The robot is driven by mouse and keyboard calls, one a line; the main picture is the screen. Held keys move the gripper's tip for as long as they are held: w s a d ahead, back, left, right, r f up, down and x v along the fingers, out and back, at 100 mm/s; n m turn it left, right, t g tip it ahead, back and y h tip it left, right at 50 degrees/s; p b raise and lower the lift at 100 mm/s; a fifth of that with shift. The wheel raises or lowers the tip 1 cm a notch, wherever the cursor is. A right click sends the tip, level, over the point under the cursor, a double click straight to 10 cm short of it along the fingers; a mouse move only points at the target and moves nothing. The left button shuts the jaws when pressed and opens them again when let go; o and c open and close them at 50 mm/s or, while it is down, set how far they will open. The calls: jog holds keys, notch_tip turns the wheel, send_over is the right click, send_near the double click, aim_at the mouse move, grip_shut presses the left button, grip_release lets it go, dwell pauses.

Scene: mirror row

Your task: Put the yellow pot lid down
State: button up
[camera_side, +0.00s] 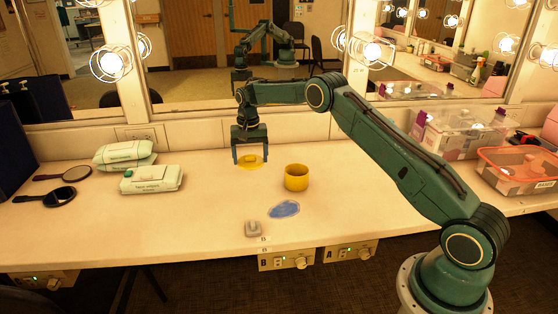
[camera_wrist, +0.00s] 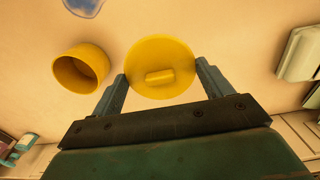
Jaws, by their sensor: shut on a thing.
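The yellow pot lid (camera_side: 243,164) is a round disc with a bar-shaped knob on top. My gripper (camera_side: 251,160) points down with its two fingers at opposite sides of the lid's rim, shut on it. In the wrist view the lid (camera_wrist: 160,58) lies between the fingertips of my gripper (camera_wrist: 160,70), knob facing the camera. I cannot tell whether its underside touches the counter. The yellow pot (camera_side: 296,178) stands upright and uncovered to the right of the lid; it also shows in the wrist view (camera_wrist: 64,74), apart from the lid.
A blue flat patch (camera_side: 284,209) and a small grey object (camera_side: 251,229) lie nearer the front edge. Wipe packs (camera_side: 152,179) and two hand mirrors (camera_side: 60,197) lie at left. Clear bins (camera_side: 460,132) stand at right. Mirrors back the counter. Counter left of the lid is bare.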

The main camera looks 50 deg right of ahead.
aim_at(252, 189)
jog(key=shift+f, duration=5)
jog(key=shift+f, duration=0.1)
jog(key=o, duration=0.9)
jog(key=shift+o, duration=0.2)
notch_tip(252, 189, up, 12)
jog(key=shift+r, duration=0.15)
